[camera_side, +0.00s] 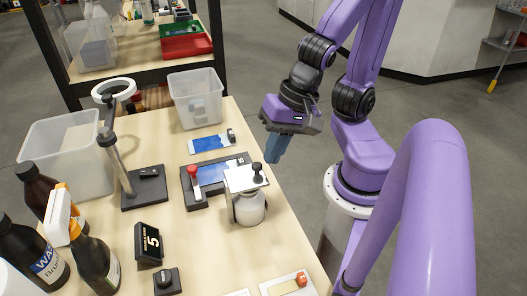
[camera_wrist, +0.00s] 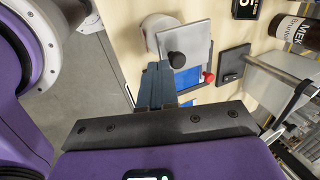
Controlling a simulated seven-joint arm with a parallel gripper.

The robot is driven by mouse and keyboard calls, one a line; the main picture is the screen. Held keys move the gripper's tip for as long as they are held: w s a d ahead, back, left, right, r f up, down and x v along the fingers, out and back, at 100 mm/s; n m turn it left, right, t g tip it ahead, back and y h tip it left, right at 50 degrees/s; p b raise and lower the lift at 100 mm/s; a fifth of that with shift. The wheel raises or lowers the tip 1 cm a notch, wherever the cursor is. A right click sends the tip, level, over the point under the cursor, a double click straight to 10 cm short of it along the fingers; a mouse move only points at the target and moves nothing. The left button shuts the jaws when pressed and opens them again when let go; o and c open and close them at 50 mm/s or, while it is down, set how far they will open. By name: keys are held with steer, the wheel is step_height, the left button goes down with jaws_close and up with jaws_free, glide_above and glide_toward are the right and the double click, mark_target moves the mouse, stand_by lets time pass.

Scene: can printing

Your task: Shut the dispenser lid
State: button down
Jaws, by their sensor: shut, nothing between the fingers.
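The dispenser (camera_side: 249,208) is a squat white container standing on the table near its right edge. Its lid (camera_side: 237,181) is a flat pale square plate with a black knob, seen above the container. In the wrist view the lid (camera_wrist: 184,37) shows grey, with the dispenser (camera_wrist: 152,27) partly behind it; I cannot tell whether the lid sits flush. My gripper (camera_side: 274,158) is above and to the right of the lid, just past the table's edge, with its blue fingers shut and empty. In the wrist view the fingers (camera_wrist: 154,68) appear beside the knob; contact cannot be told.
A dark fixture with a red knob (camera_side: 193,170) and a blue sheet lies behind the dispenser. A clear bin (camera_side: 195,100) stands at the back. A magnifier stand (camera_side: 143,200), bottles (camera_side: 92,258) and a number 5 sign (camera_side: 148,245) are to the left.

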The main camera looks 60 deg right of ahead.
steer(key=shift+v, duration=3.75)
step_height(320, 180, down, 8)
steer(key=d+n+g+h, duration=0.1)
steer(key=n+g+h, duration=0.1)
steer(key=n, duration=1.9)
steer(key=shift+w+d+g, duration=0.2)
steer(key=shift+w+g, duration=0.1)
steer(key=shift+w, duration=0.1)
